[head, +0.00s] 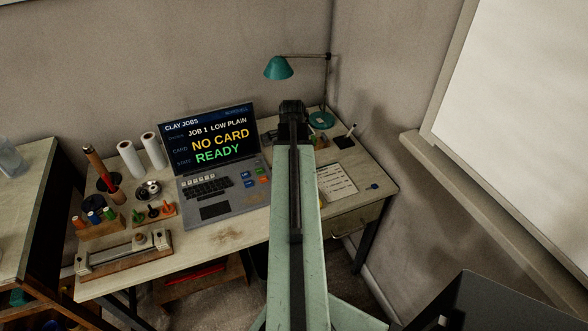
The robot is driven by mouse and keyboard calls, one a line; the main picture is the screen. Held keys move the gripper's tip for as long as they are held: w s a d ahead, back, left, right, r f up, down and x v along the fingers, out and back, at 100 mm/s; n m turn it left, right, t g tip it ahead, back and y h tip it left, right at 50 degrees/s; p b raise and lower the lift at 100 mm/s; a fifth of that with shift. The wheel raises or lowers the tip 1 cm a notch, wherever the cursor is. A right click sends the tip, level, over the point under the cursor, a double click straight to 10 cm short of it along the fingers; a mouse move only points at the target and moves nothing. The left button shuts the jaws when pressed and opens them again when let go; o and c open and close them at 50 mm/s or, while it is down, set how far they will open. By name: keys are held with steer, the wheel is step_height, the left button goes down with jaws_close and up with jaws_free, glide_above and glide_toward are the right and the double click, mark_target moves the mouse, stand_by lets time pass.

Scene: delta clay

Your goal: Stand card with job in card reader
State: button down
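A grey console (221,196) with a raised screen (210,137) stands on the desk. The screen reads "CLAY JOBS", "JOB 1 LOW PLAIN", "NO CARD" and "READY". My gripper (292,108) is at the far end of my pale green arm, over the back of the desk to the right of the screen. It is dark and seen from behind, so its fingers and anything between them are hidden. I cannot make out a job card or clearly identify the card reader. Small dark items (268,136) beside the gripper are partly hidden by my arm.
A written sheet (337,181) lies on the desk (225,236) right of my arm. A teal lamp (278,68) hangs behind. White rolls (129,160), a spool rack (98,224) and a roller-like tool (124,251) crowd the left. A wall borders the right.

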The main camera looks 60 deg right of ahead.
steer(key=shift+f, duration=0.25)
steer(key=c, duration=0.7)
jaws_free()
steer(key=shift+o, duration=0.2)
step_height(320, 180, up, 7)
steer(key=p, duration=0.7)
steer(key=shift+r, duration=0.1)
steer(key=shift+w, duration=0.1)
